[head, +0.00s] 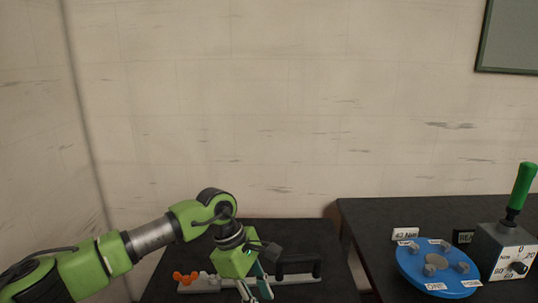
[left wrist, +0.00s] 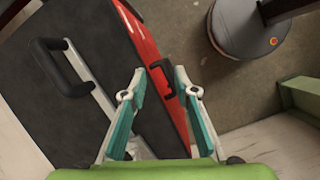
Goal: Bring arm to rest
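My left arm (head: 150,237), green and grey, reaches in from the left in the head view. Its gripper (head: 258,290) points down in front of the grey rail on the dark table. In the left wrist view the two teal and white fingers (left wrist: 160,70) stand apart with nothing held between them. Past the fingertips a small black handle (left wrist: 167,90) shows on the red front (left wrist: 141,45) of the dark cabinet. Whether the fingers touch anything cannot be told, but they look clear. My right gripper is in neither view.
On the right table (head: 370,222) sit a blue disc (head: 410,268) with several grey parts and a grey box (head: 502,250) with a green lever (head: 522,187). Space above the tables is free.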

